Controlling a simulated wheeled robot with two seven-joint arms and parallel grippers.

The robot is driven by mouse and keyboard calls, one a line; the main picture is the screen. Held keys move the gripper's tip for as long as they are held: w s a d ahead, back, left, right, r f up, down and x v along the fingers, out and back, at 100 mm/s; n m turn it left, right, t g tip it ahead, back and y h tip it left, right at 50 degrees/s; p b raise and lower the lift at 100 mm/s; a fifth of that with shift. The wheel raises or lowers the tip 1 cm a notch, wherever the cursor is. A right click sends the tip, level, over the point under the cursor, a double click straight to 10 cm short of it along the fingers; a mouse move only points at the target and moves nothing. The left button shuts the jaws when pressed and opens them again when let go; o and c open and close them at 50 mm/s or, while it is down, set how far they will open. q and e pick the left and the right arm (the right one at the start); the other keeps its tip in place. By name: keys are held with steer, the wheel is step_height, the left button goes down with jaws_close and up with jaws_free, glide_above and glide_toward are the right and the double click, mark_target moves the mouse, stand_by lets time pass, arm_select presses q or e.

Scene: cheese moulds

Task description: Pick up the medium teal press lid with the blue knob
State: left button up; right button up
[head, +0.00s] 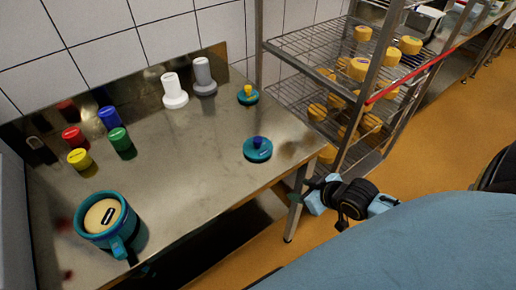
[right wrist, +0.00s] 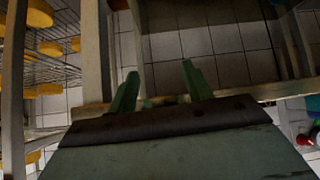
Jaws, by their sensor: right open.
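The teal press lid with the blue knob (head: 257,150) lies flat on the steel table (head: 190,160), knob up, near its right front edge. A smaller-looking teal lid with a yellow knob (head: 247,96) lies farther back. My right gripper (head: 308,193) is off the table's right front corner, to the right of and nearer than the blue-knobbed lid, apart from it. In the right wrist view its two green fingers (right wrist: 158,88) are spread with nothing between them; no lid shows there. My left gripper is not in view.
A teal mould (head: 123,247) with cheese stands at the table's front left. Red, blue, yellow and green-capped pots (head: 120,140) stand behind it. White (head: 174,92) and grey (head: 204,77) pieces stand at the back. A wire rack (head: 345,75) with cheeses adjoins the table's right end.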

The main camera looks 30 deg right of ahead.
step_height(320, 180, up, 7)
steer(key=a+n+y, duration=0.1)
steer(key=a, duration=0.2)
steer(key=t+y, duration=0.2)
steer(key=t, duration=0.2)
glide_toward(259, 140)
steer(key=x, duration=0.1)
steer(key=b+x, duration=0.1)
steer(key=x, duration=0.2)
steer(key=shift+w+d+r+b, duration=0.15)
steer(key=shift+w+d+b, duration=0.15)
steer(key=shift+w+b, duration=0.15)
steer(key=x, duration=0.3)
steer(key=b+x, duration=0.1)
steer(key=x, duration=0.1)
steer(key=shift+w+a+f, duration=0.1)
steer(key=shift+a+f, duration=0.3)
steer(key=shift+a, duration=0.05)
steer(key=shift+w+f, duration=0.1)
steer(key=shift+w, duration=0.1)
steer(key=shift+c, duration=1.4)
jaws_close()
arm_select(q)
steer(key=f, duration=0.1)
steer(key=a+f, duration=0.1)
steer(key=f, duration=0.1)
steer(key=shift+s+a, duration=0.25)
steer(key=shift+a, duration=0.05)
arm_select(e)
steer(key=shift+n, duration=0.3)
